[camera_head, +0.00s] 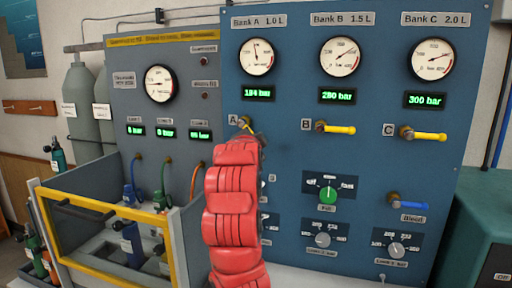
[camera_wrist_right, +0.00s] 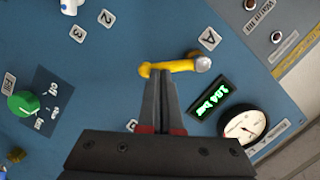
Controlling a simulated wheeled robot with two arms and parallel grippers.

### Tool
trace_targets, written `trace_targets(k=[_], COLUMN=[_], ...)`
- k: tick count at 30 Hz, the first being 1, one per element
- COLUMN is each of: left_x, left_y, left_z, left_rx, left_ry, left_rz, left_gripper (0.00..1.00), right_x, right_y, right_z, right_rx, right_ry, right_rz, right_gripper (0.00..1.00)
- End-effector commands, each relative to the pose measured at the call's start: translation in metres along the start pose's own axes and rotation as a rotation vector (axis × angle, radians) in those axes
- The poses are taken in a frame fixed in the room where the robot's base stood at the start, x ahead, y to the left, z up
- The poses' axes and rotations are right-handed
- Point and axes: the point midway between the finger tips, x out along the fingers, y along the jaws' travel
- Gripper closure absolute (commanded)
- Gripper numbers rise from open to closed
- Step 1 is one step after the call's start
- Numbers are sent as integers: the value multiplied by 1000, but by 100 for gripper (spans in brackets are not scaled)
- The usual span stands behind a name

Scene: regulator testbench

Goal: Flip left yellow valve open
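The left yellow valve, at label A, shows a small part of its yellow lever (camera_head: 251,127) in the head view, above my red right arm. My arm hides the rest of it. In the right wrist view the yellow lever (camera_wrist_right: 182,66) lies crosswise at the tips of my right gripper (camera_wrist_right: 165,74). The two dark fingers are close together and their tips overlap the lever. I cannot tell whether they touch it. In the head view the right gripper is hidden behind my arm. My left gripper is in neither view.
The blue panel (camera_head: 285,105) also carries yellow valves B (camera_head: 338,129) and C (camera_head: 427,135), a blue bleed valve (camera_head: 408,204), a green knob (camera_head: 328,194) and gauges. The Bank A display (camera_head: 258,94) reads 184 bar. A yellow-framed bench enclosure (camera_head: 110,210) stands left of my arm.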

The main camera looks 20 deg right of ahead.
Motion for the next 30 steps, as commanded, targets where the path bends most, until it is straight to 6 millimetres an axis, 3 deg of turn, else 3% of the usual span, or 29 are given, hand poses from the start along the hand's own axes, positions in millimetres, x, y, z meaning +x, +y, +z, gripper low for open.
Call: trace_targets(k=[30], left_x=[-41], left_y=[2], left_z=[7], left_rx=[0], left_ry=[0], left_rz=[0], left_gripper=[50], right_x=[5], right_y=[6], right_z=[23], right_rx=[363], right_ry=[-2], right_rz=[-70], right_gripper=[100])
